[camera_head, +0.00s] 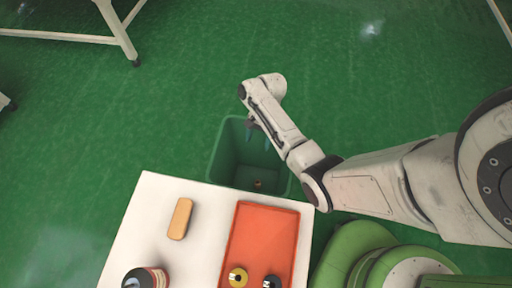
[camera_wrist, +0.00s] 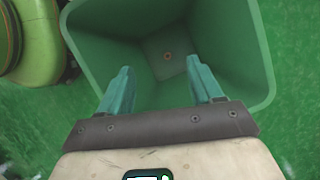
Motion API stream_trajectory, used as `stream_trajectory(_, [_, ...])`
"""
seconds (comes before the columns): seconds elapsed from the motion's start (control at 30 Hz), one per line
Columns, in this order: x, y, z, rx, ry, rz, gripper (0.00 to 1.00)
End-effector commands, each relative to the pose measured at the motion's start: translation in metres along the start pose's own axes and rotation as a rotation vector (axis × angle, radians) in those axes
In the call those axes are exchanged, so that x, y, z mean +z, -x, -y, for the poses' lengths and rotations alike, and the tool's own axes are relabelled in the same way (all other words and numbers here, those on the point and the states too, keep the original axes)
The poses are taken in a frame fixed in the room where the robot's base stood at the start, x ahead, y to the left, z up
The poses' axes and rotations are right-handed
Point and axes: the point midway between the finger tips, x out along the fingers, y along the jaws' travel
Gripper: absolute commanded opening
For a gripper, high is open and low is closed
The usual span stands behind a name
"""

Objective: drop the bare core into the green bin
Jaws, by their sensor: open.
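The green bin (camera_head: 222,150) stands on the floor behind the white table. It fills the upper part of the wrist view (camera_wrist: 258,60). A small round brown thing (camera_head: 258,184) lies on the bin's floor; it also shows in the wrist view (camera_wrist: 167,56). It may be the bare core, but it is too small to be sure. My gripper (camera_head: 259,138) is above the bin, pointing down into it. In the wrist view its teal fingers (camera_wrist: 158,65) are apart, with nothing between them.
The white table (camera_head: 150,215) holds a red tray (camera_head: 265,225) with a yellow roll (camera_head: 238,277) and a black roll (camera_head: 272,282). An orange-tan block (camera_head: 180,218) and a dark round item (camera_head: 146,278) stand left of the tray. Green floor is clear behind the bin.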

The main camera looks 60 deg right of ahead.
Motion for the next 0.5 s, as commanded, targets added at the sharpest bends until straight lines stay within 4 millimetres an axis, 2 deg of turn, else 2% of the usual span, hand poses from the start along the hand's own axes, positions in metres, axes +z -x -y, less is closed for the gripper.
stream_trajectory(0.03, [0.0, 0.013, 0.001, -0.004, 0.001, -0.003, 0.65])
stream_trajectory(0.23, [0.0, 0.05, 0.001, -0.004, 0.001, -0.002, 0.65])
stream_trajectory(0.4, [0.0, 0.07, 0.001, -0.001, 0.001, -0.001, 0.65])
stream_trajectory(0.5, [0.0, 0.075, 0.0, 0.0, 0.001, 0.0, 0.65])
